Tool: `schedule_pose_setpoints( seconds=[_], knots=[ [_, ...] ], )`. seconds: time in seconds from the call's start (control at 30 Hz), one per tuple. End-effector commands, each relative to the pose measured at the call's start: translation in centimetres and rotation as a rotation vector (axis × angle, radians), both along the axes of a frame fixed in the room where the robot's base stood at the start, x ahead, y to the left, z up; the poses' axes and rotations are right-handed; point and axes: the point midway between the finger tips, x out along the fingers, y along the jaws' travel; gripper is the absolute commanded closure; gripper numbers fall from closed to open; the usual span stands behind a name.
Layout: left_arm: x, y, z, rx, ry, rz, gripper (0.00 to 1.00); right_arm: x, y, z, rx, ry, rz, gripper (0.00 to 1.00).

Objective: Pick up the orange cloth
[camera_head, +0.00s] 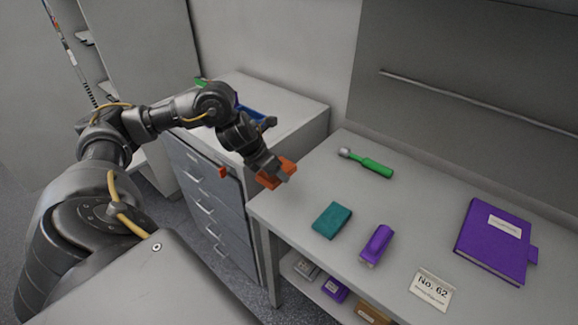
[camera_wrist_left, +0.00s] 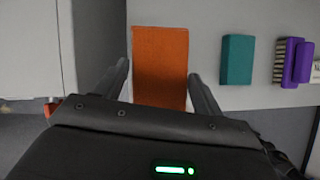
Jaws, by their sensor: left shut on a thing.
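The orange cloth (camera_head: 268,180) is a folded block at the left end of the table. My left gripper (camera_head: 279,173) is at it, shut on it, with the cloth showing on both sides of the fingers. In the left wrist view the orange cloth (camera_wrist_left: 160,65) lies between the two fingers of my left gripper (camera_wrist_left: 160,80). I cannot tell whether the cloth touches the table. My right gripper does not show.
On the table (camera_head: 300,200) are a teal cloth (camera_head: 332,220), a purple brush (camera_head: 377,245), a green-handled tool (camera_head: 367,163), a purple binder (camera_head: 494,241) and a "No. 62" sign (camera_head: 432,290). A drawer cabinet (camera_head: 290,108) stands left of the table, with a blue bin (camera_head: 252,112) on top.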

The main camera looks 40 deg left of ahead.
Motion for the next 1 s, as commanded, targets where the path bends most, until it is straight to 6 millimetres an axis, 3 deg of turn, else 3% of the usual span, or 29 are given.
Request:
schedule_pose_setpoints(
  seconds=[0.03,0.1,0.4,0.87,0.9,1.0],
  knots=[
    [-0.8,1.4,-0.2,0.007,-0.001,0.005,0.54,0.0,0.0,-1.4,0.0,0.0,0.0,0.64],
    [-1.9,2.9,0.6,0.006,0.001,0.007,0.54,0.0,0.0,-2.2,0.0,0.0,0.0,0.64],
    [-4.5,6.5,3.0,0.001,0.001,0.003,0.54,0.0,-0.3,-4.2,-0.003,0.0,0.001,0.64],
    [-5.0,7.2,3.7,-0.002,0.001,-0.001,0.54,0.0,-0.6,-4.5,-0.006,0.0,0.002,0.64],
    [-5.0,7.2,3.7,-0.002,0.001,-0.001,0.37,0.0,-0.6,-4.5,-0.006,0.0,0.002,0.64],
    [-5.0,7.2,3.7,-0.002,0.001,-0.001,0.5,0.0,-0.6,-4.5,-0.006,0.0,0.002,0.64]
  ],
)
